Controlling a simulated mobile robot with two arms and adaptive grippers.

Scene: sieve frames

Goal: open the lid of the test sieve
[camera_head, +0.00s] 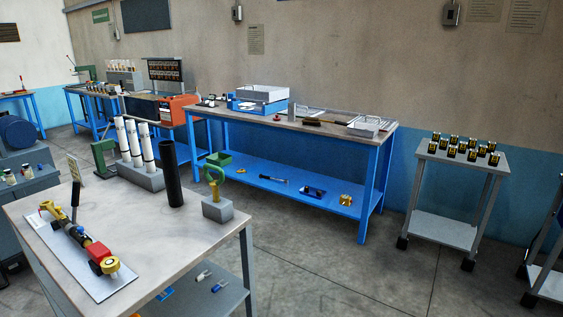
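I cannot tell for sure which thing is the test sieve. On the long blue-framed table (330,131) at the back stands a blue box with a pale grey rectangular top (262,93), which looks shut. A shallow pale tray or frame with a raised handle (368,124) lies at that table's right end. Whether either has a lid that opens is too small to tell. Neither of my grippers is in view.
A near grey workbench (135,218) holds white cylinders on a block, a black tube (173,173), a green-handled tool (216,185) and a red-yellow device (88,242). A grey cart (462,160) with small dark items stands right. Open floor lies between.

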